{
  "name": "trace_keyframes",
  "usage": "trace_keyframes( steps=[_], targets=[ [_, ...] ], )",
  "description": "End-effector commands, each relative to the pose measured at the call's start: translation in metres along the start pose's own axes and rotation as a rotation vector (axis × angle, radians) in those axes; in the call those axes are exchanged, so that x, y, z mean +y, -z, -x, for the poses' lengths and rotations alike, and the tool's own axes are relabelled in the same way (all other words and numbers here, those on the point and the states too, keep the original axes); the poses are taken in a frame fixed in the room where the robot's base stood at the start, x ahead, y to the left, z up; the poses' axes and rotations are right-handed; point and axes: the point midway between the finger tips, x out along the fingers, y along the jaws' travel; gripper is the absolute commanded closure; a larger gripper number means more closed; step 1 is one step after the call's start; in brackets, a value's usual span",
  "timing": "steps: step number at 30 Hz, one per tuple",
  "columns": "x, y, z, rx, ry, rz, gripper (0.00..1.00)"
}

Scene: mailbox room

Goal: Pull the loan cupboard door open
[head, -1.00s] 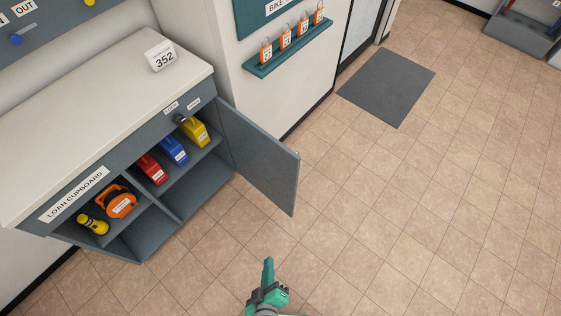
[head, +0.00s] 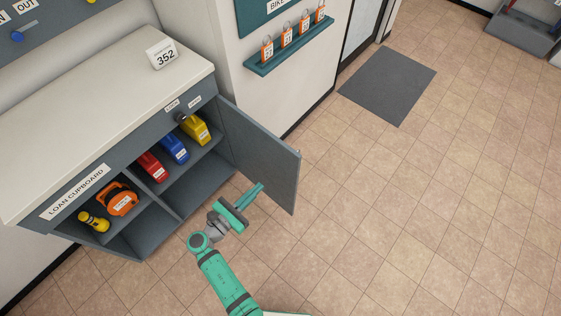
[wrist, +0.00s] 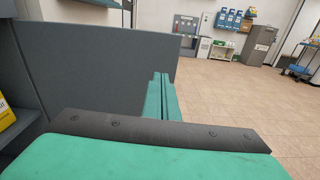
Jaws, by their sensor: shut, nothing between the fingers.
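The loan cupboard (head: 76,194) stands at the left in the head view, under a pale worktop. Its grey door (head: 262,152) is swung wide open on the right side, with the shelves uncovered. My gripper (head: 258,189) is shut and empty, in front of the inner face of the door. In the wrist view the shut fingers (wrist: 161,90) point toward the door panel (wrist: 95,65), close to its free edge. I cannot tell whether the fingertips touch the door.
Inside are a yellow box (head: 195,129), a blue box (head: 174,148), a red box (head: 152,165), an orange reel (head: 118,199) and a yellow torch (head: 94,221). A grey mat (head: 388,85) lies at the back. The tiled floor on the right is clear.

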Motion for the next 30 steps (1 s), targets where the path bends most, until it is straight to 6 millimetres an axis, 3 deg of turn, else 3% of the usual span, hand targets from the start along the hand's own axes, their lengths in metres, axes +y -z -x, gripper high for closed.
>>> trace_keyframes(
  steps=[8, 21, 30],
  targets=[
    [0.008, -0.013, -0.014, -0.048, 0.015, 0.035, 1.00],
    [0.006, -0.017, -0.094, -0.045, 0.015, 0.033, 1.00],
    [0.006, -0.018, -0.133, -0.045, 0.013, 0.033, 1.00]
  ],
)
